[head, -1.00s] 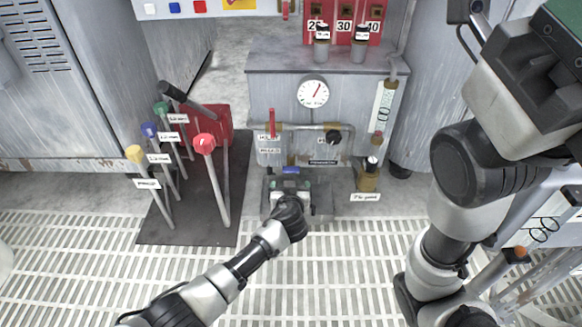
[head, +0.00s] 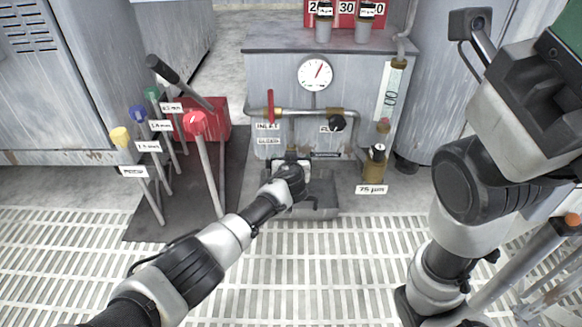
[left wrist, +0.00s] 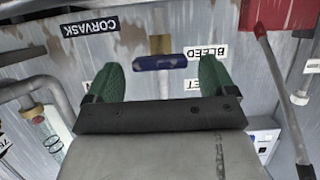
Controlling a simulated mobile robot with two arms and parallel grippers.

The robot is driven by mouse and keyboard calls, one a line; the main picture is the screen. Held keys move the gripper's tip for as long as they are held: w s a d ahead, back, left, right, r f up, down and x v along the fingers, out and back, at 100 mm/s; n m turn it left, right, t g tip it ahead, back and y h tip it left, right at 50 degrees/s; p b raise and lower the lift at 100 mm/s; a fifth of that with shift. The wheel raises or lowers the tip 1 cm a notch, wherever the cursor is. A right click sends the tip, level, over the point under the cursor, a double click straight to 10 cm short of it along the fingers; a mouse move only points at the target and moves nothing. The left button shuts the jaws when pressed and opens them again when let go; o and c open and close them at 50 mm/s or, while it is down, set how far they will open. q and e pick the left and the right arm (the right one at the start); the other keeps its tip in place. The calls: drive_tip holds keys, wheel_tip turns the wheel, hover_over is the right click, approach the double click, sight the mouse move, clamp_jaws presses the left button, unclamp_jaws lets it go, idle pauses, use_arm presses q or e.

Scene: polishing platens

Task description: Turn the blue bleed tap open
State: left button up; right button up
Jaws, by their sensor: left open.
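The blue bleed tap (left wrist: 160,62) shows in the left wrist view as a short blue bar on a brass fitting, beside an upside-down BLEED label (left wrist: 206,52). My left gripper (left wrist: 158,72) is open, with one green finger on each side of the tap and a gap at both ends of the bar. In the head view my left gripper (head: 291,160) is at the front of the grey cabinet (head: 270,80) and hides the tap.
A red-handled inlet valve (head: 270,107) and a black knob (head: 337,123) sit on the pipe above. A gauge (head: 315,72) is higher up. Tall levers with coloured knobs, one red (head: 195,123), stand left. A brass bottle (head: 375,165) stands right.

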use_arm(q)
drive_tip(key=c, duration=0.9)
drive_tip(key=shift+a+f+n+h, duration=0.1)
drive_tip(key=shift+a+n+h, duration=0.1)
drive_tip(key=shift+n+h, duration=0.8)
drive_tip(key=shift+a+f+n+h, duration=0.15)
drive_tip(key=shift+n+h, duration=0.45)
drive_tip(key=shift+n, duration=0.7)
drive_tip(key=o, duration=0.9)
drive_tip(key=shift+a+r, duration=0.1)
